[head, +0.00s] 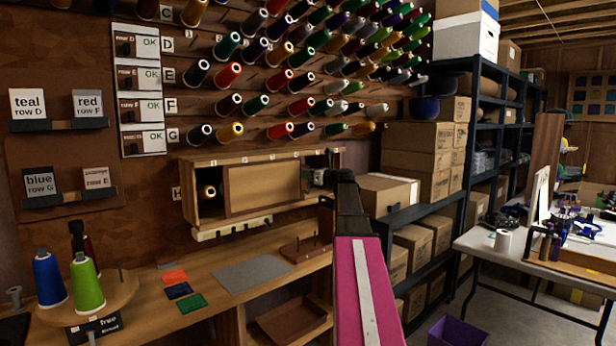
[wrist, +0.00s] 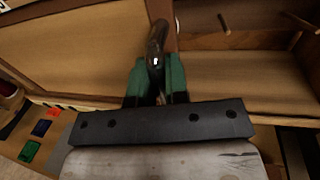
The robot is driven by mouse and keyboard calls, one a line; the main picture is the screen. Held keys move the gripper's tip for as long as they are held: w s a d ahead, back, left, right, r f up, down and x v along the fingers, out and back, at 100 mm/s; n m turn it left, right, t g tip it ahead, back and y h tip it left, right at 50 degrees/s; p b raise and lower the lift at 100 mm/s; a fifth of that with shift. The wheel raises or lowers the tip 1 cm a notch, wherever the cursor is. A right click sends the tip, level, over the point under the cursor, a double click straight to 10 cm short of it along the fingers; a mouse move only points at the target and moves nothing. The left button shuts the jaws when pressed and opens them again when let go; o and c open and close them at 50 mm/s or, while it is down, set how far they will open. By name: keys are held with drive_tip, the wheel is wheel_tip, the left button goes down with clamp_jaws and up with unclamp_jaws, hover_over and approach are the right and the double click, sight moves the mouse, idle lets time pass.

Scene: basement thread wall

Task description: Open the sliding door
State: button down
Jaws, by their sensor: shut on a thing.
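The sliding door (head: 264,188) is a light wooden panel in a long wooden wall cabinet. An open compartment left of the panel shows a dark spool (head: 210,193). My gripper (head: 319,177) is at the panel's right end in the head view. In the wrist view, its green fingers (wrist: 156,68) are shut on a dark, rounded handle (wrist: 157,40) at the panel's right edge. The door panel fills the left of the wrist view (wrist: 85,48). To its right is a shallow wooden recess with pegs (wrist: 235,80). My arm hides part of the cabinet's right end.
A wooden workbench (head: 130,312) below holds coloured cards, a grey mat (head: 250,273) and a round stand with blue and green cones. A peg rail (head: 232,229) runs under the cabinet. Cardboard boxes (head: 388,192) and shelving stand close at the right.

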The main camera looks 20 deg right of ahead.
drive_tip(key=w+d, duration=0.3)
drive_tip(key=d, duration=0.7)
drive_tip(key=w+d, duration=0.4)
drive_tip(key=d, duration=0.7)
drive_tip(key=shift+w, duration=0.3)
drive_tip(key=c, duration=1.1)
unclamp_jaws()
drive_tip(key=shift+c, duration=0.2)
drive_tip(key=v, duration=1.1)
